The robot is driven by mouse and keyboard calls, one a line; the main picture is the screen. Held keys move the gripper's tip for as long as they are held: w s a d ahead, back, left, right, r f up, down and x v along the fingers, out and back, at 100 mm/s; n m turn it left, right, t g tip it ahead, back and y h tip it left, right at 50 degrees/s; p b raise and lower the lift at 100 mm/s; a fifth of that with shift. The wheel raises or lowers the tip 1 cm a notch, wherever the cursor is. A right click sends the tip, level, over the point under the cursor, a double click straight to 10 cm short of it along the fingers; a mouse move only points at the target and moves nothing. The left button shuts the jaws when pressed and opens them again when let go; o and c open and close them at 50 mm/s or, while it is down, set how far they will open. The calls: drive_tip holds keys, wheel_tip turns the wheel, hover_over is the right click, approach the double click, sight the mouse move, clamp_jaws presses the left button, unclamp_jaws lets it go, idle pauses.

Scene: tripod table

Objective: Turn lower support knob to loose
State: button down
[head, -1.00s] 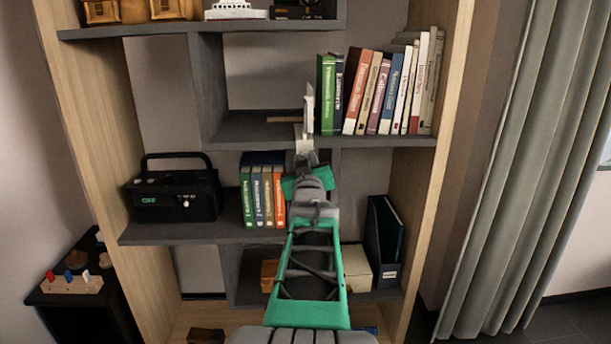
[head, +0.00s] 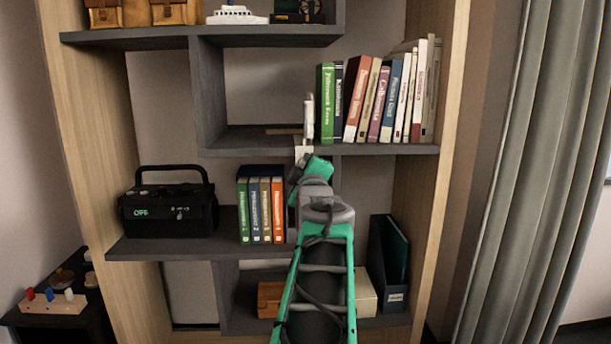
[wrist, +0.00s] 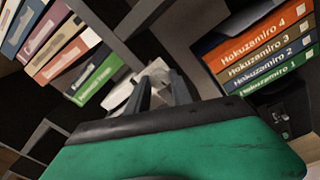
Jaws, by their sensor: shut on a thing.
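No support knob can be made out in either view. A pale upright thing (head: 309,118) stands on the middle shelf left of the upper books, with a thin brown bar (head: 284,131) beside it. My gripper (head: 303,148) reaches up to the base of this pale thing; my own wrist hides most of the contact. In the wrist view, my two dark fingers (wrist: 162,92) are a little apart with pale grey material (wrist: 158,68) between and behind them. They are shut on a pale part whose shape I cannot tell.
Upper books (head: 375,95) stand close right of my gripper. Lower books (head: 261,210) and a black radio (head: 168,210) marked OFF are to the left. A file box (head: 393,265) is low on the right. Shelf boards and dividers surround my arm.

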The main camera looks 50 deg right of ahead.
drive_tip(key=shift+n, duration=0.4)
drive_tip(key=c, duration=1.1)
unclamp_jaws()
drive_tip(key=v, duration=0.7)
drive_tip(key=shift+s+a+p, duration=0.25)
drive_tip(key=shift+s+p, duration=0.05)
drive_tip(key=shift+p, duration=0.1)
